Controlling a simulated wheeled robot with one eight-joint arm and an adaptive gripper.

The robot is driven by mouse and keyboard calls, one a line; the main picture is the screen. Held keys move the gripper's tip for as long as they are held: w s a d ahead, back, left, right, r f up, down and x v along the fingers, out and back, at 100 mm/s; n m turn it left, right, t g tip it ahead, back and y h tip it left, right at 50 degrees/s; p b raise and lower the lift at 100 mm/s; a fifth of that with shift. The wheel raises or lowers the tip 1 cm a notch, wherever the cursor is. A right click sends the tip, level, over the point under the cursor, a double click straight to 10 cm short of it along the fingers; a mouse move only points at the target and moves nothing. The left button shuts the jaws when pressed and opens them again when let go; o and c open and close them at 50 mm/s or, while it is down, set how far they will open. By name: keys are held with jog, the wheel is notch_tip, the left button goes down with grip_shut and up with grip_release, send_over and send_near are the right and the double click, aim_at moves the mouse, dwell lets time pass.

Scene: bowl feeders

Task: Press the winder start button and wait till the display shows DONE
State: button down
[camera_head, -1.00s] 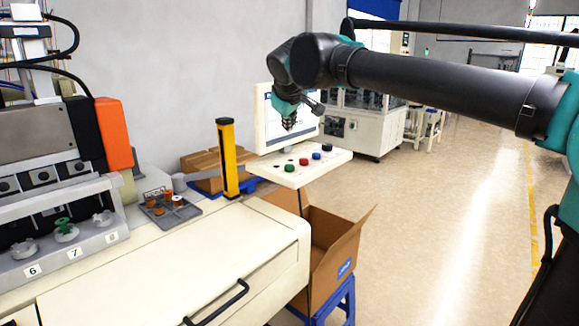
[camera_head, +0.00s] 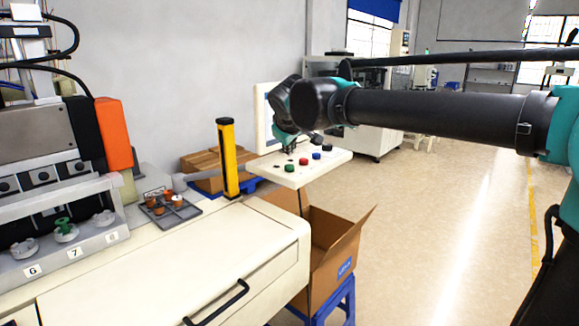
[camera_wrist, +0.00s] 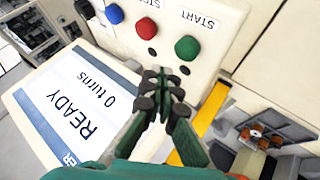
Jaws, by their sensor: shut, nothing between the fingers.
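The winder's cream button panel (camera_head: 330,163) holds a green button (camera_head: 289,168), a red, a blue and a black one in a row. In the wrist view the green button (camera_wrist: 187,48) is beside the label START and the red button (camera_wrist: 146,28) beside STOP. The display (camera_wrist: 85,100) reads READY, 0 turns; my arm mostly covers it in the head view. My gripper (camera_head: 289,149) is shut and empty, low over the panel. In the wrist view its fingertips (camera_wrist: 165,82) are beside the green button, toward the display, not over it.
A yellow post (camera_head: 228,158) stands left of the panel. A grey tray (camera_head: 182,218) with copper-coloured parts lies on the cream machine top (camera_head: 245,235). An open cardboard box (camera_head: 335,265) sits below the panel on a blue stool. The floor at right is clear.

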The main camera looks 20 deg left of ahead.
aim_at(290, 166)
jog(key=shift+f, duration=0.8)
jog(key=shift+f, duration=0.1)
dwell(0.8)
jog(key=shift+f, duration=0.3)
jog(key=shift+f, duration=0.75)
dwell(0.9)
jog(key=shift+r, duration=1.15)
jog(key=shift+r, duration=0.1)
jog(key=shift+r, duration=2.4)
